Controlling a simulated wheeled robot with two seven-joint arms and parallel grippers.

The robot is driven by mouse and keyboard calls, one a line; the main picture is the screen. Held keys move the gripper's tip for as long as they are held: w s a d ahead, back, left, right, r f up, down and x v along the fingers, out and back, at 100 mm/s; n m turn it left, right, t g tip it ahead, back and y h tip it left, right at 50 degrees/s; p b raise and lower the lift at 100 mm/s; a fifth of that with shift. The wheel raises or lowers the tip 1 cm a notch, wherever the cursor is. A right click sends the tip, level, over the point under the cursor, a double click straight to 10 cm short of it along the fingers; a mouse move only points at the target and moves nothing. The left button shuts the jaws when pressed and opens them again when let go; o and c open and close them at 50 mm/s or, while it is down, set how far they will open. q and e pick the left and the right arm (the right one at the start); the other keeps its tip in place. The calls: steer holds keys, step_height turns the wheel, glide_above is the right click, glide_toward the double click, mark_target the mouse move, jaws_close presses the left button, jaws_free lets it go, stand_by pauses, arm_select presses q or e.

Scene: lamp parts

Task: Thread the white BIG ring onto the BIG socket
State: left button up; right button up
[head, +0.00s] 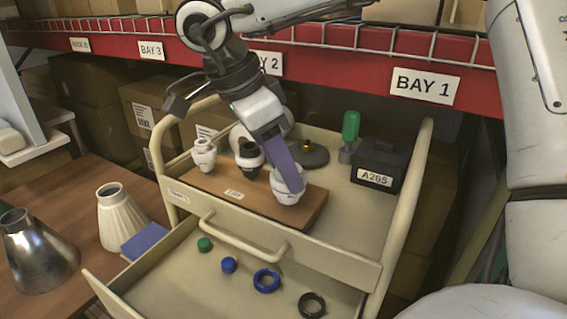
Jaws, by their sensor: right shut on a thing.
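A wooden board (307,215) on the cart top carries white, dark-and-white and white sockets in a row. The socket at its right end (288,198) is the largest and stands upright. My right gripper (287,176) reaches down from above, its purple-grey fingers at the top of this socket. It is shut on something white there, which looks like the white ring. The fingers hide much of it, and white on white, I cannot tell whether it sits around the socket or just above it. My left gripper is not in view.
The smaller sockets (204,154) (249,153) stand left of the fingers. The open drawer holds a blue ring (266,281), a black ring (312,305) and caps.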

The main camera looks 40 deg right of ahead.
steer(key=shift+s+f, duration=0.15)
steer(key=shift+f, duration=0.05)
steer(key=m, duration=0.2)
steer(key=m+g+p, duration=0.1)
steer(key=m+g+y, duration=0.1)
steer(key=m, duration=0.1)
steer(key=shift+w+d+m, duration=0.1)
steer(key=shift+w+m, duration=0.2)
steer(key=shift+f+m+y, duration=0.1)
steer(key=shift+m+y, duration=0.2)
steer(key=shift+m, duration=0.4)
steer(key=m, duration=0.1)
steer(key=m+y+p, duration=0.1)
steer(key=shift+w+d+m+g, duration=0.1)
steer(key=shift+d+m+g, duration=0.15)
steer(key=shift+m+g, duration=0.15)
steer(key=shift+d+m+y, duration=0.1)
steer(key=shift+m+y, duration=0.3)
steer(key=shift+m, duration=0.7)
steer(key=shift+f+m+y, duration=0.1)
steer(key=shift+m+y, duration=0.3)
steer(key=shift+m, duration=0.5)
